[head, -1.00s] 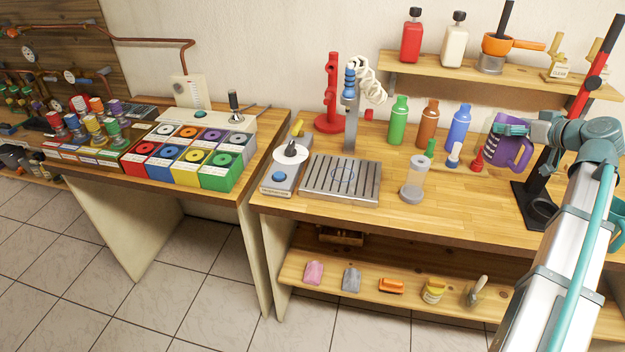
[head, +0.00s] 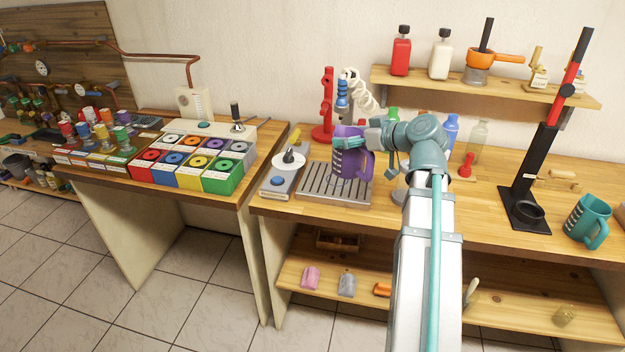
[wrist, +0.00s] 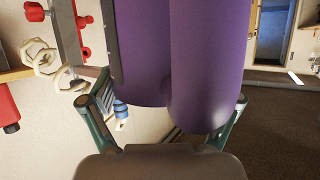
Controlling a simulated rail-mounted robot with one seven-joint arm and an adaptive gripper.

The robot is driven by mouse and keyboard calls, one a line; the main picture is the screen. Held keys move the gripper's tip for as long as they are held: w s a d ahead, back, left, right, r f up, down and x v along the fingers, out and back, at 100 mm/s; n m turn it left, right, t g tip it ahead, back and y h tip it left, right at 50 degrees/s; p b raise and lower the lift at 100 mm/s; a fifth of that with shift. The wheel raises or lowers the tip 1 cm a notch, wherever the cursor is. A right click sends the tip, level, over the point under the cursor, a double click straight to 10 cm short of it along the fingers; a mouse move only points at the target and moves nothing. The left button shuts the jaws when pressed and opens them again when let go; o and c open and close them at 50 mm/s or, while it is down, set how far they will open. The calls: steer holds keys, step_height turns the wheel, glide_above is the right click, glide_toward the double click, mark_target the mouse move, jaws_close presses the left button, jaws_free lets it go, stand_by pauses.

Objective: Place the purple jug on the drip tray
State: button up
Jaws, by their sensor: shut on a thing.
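The purple jug (head: 350,160) is upright in my gripper (head: 372,140), over the right half of the drip tray in the head view. The drip tray (head: 318,188) is a grey slatted metal plate on the wooden bench. The jug's base overlaps the tray's slats in the picture; I cannot tell whether it touches them. In the wrist view the jug (wrist: 205,65) fills the middle between my gripper's fingers (wrist: 160,115), which are shut on it. Its lower end and the tray surface are not clear there.
A scale-like grey device (head: 283,178) stands left of the tray. A red stand (head: 326,115) and a blue-tipped hose (head: 342,95) are behind it. Bottles (head: 450,135) stand behind my arm. A black press stand (head: 525,200) and a teal jug (head: 587,218) are at the right.

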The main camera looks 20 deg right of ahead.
steer(key=shift+w+a, duration=0.15)
steer(key=shift+w, duration=0.15)
steer(key=w+d+f+p, duration=0.3)
steer(key=w+f+p, duration=0.3)
steer(key=w+f, duration=0.6)
steer(key=shift+w+d+f+p, duration=0.3)
steer(key=shift+w+d+f, duration=0.1)
steer(key=shift+f, duration=0.1)
steer(key=shift+f+b, duration=0.2)
steer(key=shift+b, duration=0.1)
steer(key=o, duration=1.3)
steer(key=shift+o, duration=0.2)
steer(key=shift+r, duration=0.1)
steer(key=b+v, duration=0.3)
steer(key=v, duration=0.9)
steer(key=shift+r, duration=0.2)
